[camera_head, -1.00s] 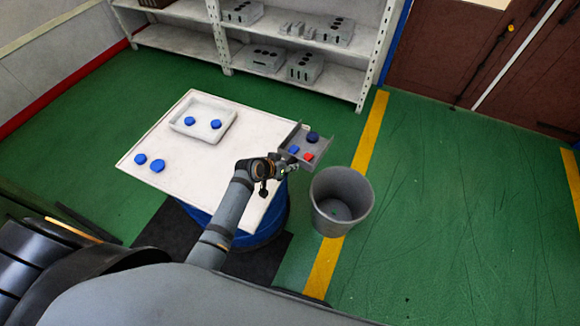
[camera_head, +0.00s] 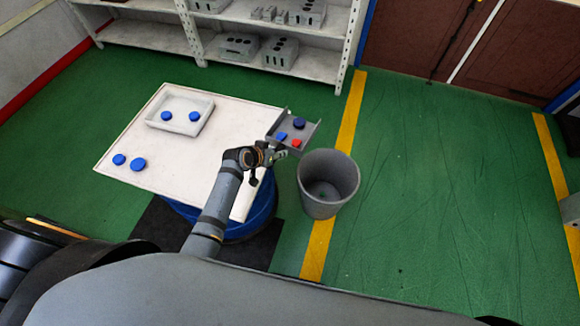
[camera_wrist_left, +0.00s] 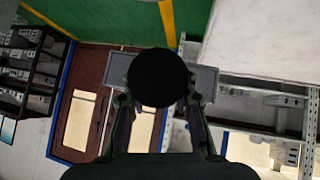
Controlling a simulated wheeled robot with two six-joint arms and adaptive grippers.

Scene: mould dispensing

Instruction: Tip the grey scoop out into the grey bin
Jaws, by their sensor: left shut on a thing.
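My left gripper (camera_head: 277,157) is shut on the grey scoop (camera_head: 311,134) and holds it level beside the table's right edge. The scoop carries two blue pieces (camera_head: 299,123) and one red piece (camera_head: 296,142). In the left wrist view the scoop (camera_wrist_left: 206,80) shows behind a dark round shape at the gripper's fingers (camera_wrist_left: 162,120). The grey bin (camera_head: 330,184) stands on the floor, in front and to the right of the scoop in the head view. A small greenish spot shows at its bottom. My right gripper is not in view.
A white-topped table (camera_head: 200,150) on a blue drum (camera_head: 237,225) bears a white tray (camera_head: 205,106) with two blue pieces. Two more blue pieces (camera_head: 138,164) lie on the tabletop. White shelves (camera_head: 225,55) with grey blocks stand at the back. The green floor right of the bin is clear.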

